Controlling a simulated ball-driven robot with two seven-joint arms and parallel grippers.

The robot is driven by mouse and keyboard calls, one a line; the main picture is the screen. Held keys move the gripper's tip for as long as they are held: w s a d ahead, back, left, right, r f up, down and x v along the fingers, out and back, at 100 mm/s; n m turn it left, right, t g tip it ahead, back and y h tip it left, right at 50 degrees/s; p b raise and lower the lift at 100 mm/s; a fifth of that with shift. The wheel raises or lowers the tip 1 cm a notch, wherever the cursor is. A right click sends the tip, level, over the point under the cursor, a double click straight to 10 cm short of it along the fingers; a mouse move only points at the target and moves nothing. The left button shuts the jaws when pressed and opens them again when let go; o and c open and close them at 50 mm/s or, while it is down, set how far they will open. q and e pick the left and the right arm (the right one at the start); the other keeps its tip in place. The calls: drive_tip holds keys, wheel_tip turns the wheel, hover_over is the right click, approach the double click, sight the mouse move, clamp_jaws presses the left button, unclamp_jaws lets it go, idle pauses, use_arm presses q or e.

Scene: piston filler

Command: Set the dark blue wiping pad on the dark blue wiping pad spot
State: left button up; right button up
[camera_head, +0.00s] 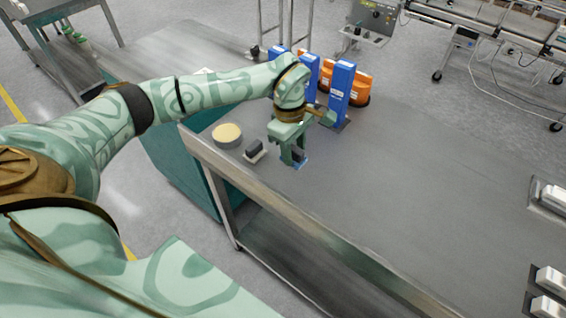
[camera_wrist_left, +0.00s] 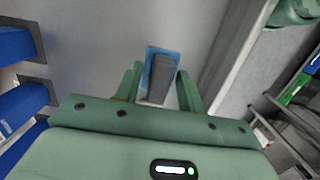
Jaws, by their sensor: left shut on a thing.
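The wiping pad is a dark grey block on a flat blue base. It shows in the left wrist view (camera_wrist_left: 161,76) between the fingers, and in the head view (camera_head: 303,163) partly behind them. My left gripper (camera_head: 294,155) points down and is shut on the grey block; its fingers also show in the left wrist view (camera_wrist_left: 156,88). The blue base is at or just above the tabletop; I cannot tell if it touches. I cannot make out a separate dark blue spot; it may be hidden under the pad. My right gripper is not in view.
A second dark-handled pad with a white base (camera_head: 255,151) lies just left of the gripper. Beside it is a round yellow-topped tin (camera_head: 227,134). Tall blue boxes (camera_head: 341,95) and orange containers (camera_head: 359,88) stand behind.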

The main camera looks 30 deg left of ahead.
use_arm(q)
drive_tip(key=a+f, duration=0.2)
drive_tip(key=f, duration=0.1)
drive_tip(key=shift+s+a, duration=0.15)
drive_tip(key=shift+s, duration=0.05)
drive_tip(key=shift+a+f+b, duration=0.2)
drive_tip(key=shift+f+b, duration=0.1)
drive_tip(key=shift+f, duration=0.65)
drive_tip(key=shift+a+f+b, duration=0.15)
drive_tip(key=shift+f+b, duration=0.15)
drive_tip(key=shift+f, duration=0.6)
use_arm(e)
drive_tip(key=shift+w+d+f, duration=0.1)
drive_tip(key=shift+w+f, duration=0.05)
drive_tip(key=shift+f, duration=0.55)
use_arm(q)
drive_tip(key=shift+s, duration=0.1)
drive_tip(key=shift+f, duration=0.2)
drive_tip(key=o, duration=0.9)
drive_tip(key=shift+o, duration=0.2)
drive_tip(key=shift+r, duration=0.1)
